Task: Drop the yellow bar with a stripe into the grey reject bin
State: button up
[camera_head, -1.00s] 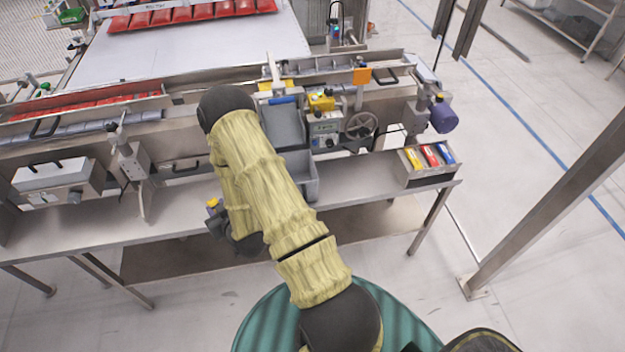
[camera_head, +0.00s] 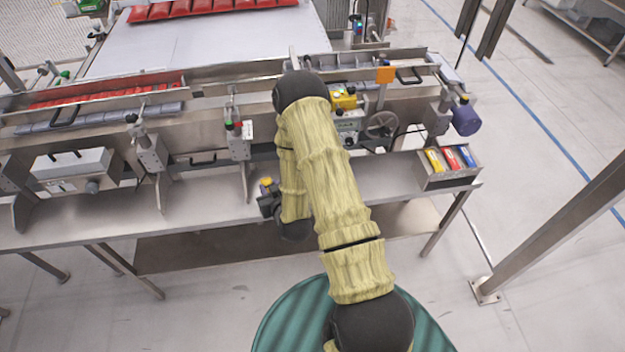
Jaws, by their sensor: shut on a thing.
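My gripper (camera_head: 267,196) is dark and small in the head view, left of my forearm and above the steel bench. A small yellow piece (camera_head: 266,183) shows at its end, and the jaws are shut on it. I take it for the yellow bar; it is too small to make out a stripe. The grey reject bin is not clearly visible; my arm covers the middle of the bench where a grey bin stood in the earlier frame.
A grey tray (camera_head: 430,178) with yellow, red and blue packs stands at the bench's right end. The conveyor machine (camera_head: 205,130) runs along the back. The bench (camera_head: 120,225) has bare room at the front left. A purple motor (camera_head: 466,121) juts out at right.

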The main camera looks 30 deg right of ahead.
jog(key=shift+w+r, duration=0.1)
jog(key=shift+w, duration=0.25)
jog(key=w+d+r+n+g+y+b, duration=0.1)
jog(key=w+d+r+n+y+b, duration=0.45)
jog(key=w+d, duration=0.4)
jog(key=s+d+r+b, duration=0.1)
jog(key=d, duration=0.7)
jog(key=shift+s+r+g+y, duration=0.2)
jog(key=shift+s+g+y, duration=0.15)
jog(key=shift+g+y, duration=0.1)
jog(key=shift+d, duration=0.1)
notch_tip(320, 180, down, 6)
jog(key=b, duration=0.6)
